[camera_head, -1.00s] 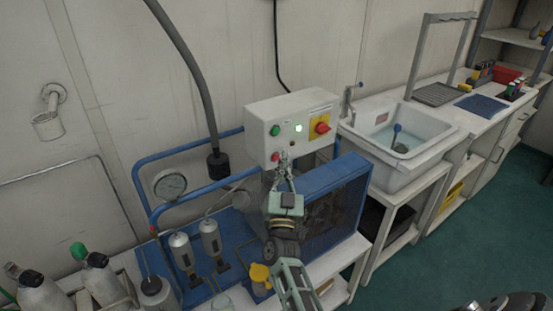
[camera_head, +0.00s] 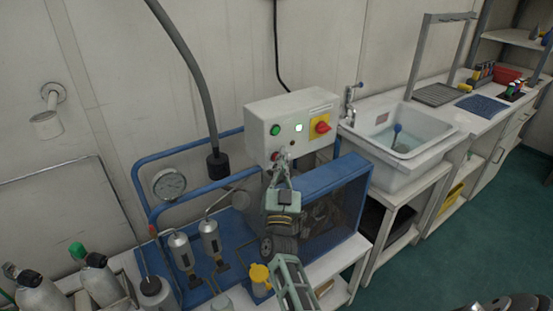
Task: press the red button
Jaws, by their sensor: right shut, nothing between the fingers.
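The red button (camera_head: 275,156) is on the front face of the white control box (camera_head: 262,146), below the green button (camera_head: 275,130). My right gripper (camera_head: 284,154) is shut and empty. Its fingertips are at the lower front of the box, right beside the red button and partly over that area. I cannot tell whether they touch the button. My left gripper is not in view.
A lit indicator (camera_head: 298,128) and a red rotary switch on a yellow plate (camera_head: 322,126) are on the same box. A blue-framed compressor (camera_head: 335,180) stands below. A sink (camera_head: 405,140) is to the right, and gas cylinders (camera_head: 100,278) stand at lower left.

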